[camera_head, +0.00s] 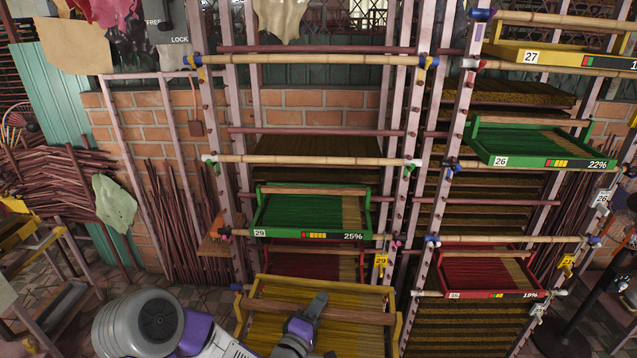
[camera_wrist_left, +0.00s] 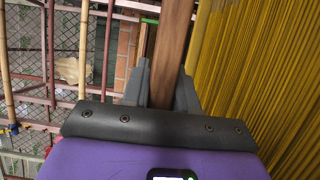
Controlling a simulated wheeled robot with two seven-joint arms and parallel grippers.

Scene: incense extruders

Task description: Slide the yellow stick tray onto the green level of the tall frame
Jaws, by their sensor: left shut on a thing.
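The yellow stick tray (camera_head: 398,333) is at the bottom middle of the head view, in front of the tall frame (camera_head: 240,200) and below its trays. A wooden bar (camera_head: 360,315) crosses it. My left gripper (camera_head: 316,305) is shut on this bar; the left wrist view shows the bar (camera_wrist_left: 172,50) between the fingers and rows of yellow sticks (camera_wrist_left: 260,90) to the right. The green level is the bamboo rail (camera_head: 310,161) with green end clamps (camera_head: 210,166). Above the front rail no tray sits in front; a dark stick layer shows behind. My right gripper is not in view.
A green tray (camera_head: 310,236) marked 29 sits under the green level, with a red tray (camera_head: 310,262) below it. A blue-clamped rail (camera_head: 310,59) runs above. The neighbouring frame at right holds green, red and yellow trays. A metal stand (camera_head: 585,290) is far right.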

